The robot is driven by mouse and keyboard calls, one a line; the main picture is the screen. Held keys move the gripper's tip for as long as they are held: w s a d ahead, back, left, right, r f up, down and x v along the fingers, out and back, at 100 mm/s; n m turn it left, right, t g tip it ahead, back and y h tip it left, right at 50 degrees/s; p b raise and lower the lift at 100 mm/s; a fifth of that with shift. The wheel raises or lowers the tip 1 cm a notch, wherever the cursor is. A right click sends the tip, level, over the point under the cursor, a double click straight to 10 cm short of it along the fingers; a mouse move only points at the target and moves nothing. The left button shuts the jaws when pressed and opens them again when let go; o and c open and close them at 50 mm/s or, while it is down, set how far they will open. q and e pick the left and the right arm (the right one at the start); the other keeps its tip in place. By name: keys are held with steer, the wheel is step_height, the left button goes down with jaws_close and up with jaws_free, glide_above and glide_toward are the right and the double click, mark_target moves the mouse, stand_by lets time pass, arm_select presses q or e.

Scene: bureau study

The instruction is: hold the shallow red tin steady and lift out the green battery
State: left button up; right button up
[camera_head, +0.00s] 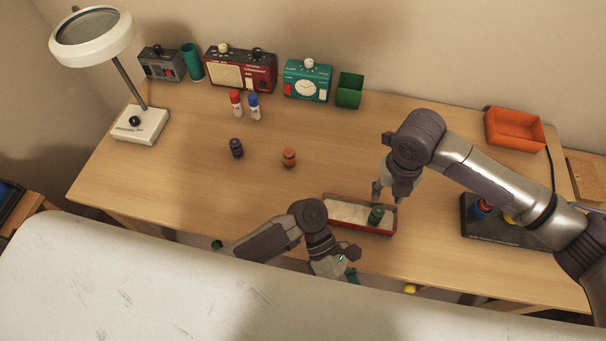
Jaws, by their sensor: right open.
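The shallow red tin (334,199) lies near the table's front edge, right of centre, with a pale inside. The green battery (376,215) stands upright in its right part. My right gripper (386,193) hangs above the tin's back rim, just behind the battery, pointing down. It is open and empty, apart from the battery as far as I can see. My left gripper (349,262) is low at the front of the tin, by the table's front edge. Its fingers are small and partly hidden, so I cannot tell its opening or whether it touches the tin.
A purple cylinder (236,148) and an orange one (289,157) stand left of the tin. A dark tray (500,233) with coloured items is at right, partly under my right arm. An orange bin (515,129) and radios (241,70) line the back.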

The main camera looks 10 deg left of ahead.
arm_select(q)
steer(key=w+a+r+t+y, duration=0.2)
steer(key=w+a+r+t, duration=0.25)
steer(key=w+a, duration=0.5)
steer(key=w+a+r+t+y, duration=0.2)
steer(key=w+a+r+t, duration=0.3)
steer(key=w, duration=0.8)
glide_toward(326, 210)
steer(key=shift+g, duration=0.25)
steer(key=x, duration=0.7)
steer(key=shift+w+f, duration=0.1)
steer(key=shift+w, duration=0.1)
steer(key=c, duration=1.2)
steer(key=shift+o, duration=0.2)
arm_select(e)
steer(key=shift+o, duration=0.3)
